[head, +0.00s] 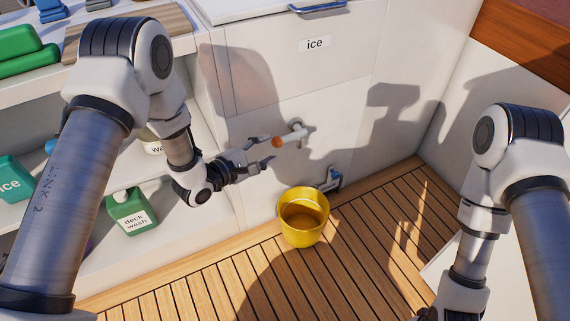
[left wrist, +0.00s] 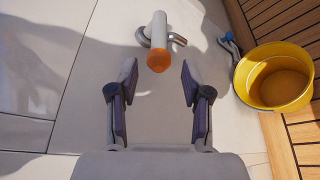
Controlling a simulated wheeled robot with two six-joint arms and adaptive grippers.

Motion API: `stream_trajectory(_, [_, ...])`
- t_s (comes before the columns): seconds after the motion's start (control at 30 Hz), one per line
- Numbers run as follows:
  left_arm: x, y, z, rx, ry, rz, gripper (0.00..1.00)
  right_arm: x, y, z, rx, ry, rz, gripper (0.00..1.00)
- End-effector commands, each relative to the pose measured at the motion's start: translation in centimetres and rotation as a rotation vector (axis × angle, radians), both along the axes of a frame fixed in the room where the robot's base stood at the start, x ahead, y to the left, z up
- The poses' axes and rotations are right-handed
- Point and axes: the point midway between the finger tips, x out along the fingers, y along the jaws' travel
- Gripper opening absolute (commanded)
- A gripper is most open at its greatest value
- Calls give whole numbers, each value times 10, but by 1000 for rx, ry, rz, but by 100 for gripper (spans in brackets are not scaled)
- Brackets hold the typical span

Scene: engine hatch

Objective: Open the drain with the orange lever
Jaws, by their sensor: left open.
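The drain lever is a white handle with an orange tip (head: 277,142), on a metal fitting (head: 299,129) on the white wall under the ice locker. My left gripper (head: 262,153) is open, with its fingers pointing at the lever's orange end. In the left wrist view the orange tip (left wrist: 158,60) shows just beyond and between the open fingertips (left wrist: 158,72); whether they touch it I cannot tell. My right arm comes in at the right of the head view, but its gripper is cut off by the lower edge.
A yellow bucket (head: 303,217) stands on the wooden deck (head: 340,260), beside a small spout with a blue part (head: 331,179) low on the wall. A green deck wash bottle (head: 129,212) stands on the shelf at the left. Above is the locker front marked ice (head: 285,65).

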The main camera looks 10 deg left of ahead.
Motion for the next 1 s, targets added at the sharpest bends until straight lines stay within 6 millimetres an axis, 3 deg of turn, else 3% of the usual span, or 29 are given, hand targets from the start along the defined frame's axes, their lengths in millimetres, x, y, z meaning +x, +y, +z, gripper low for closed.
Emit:
stream_trajectory(0.17, [12, -9, -5, 4, -6, -3, 49, 1, 0, -9, 0, -2, 0, 0])
stream_trajectory(0.5, [59, -41, -18, 3, -3, 0, 49, 0, 0, -33, 0, -1, 0, 0])
stream_trajectory(0.77, [63, -43, -16, 2, -2, 1, 49, 0, 0, -33, 0, -1, 0, 0])
stream_trajectory(0.8, [63, -43, -16, 2, -2, 1, 45, 0, 0, -33, 0, -1, 0, 0])
stream_trajectory(0.93, [63, -43, -16, 2, -2, 1, 0, 0, 0, -33, 0, -1, 0, 0])
stream_trajectory(1.0, [63, -43, -16, 2, -1, 2, 0, 0, 0, -33, 0, -1, 0, 0])
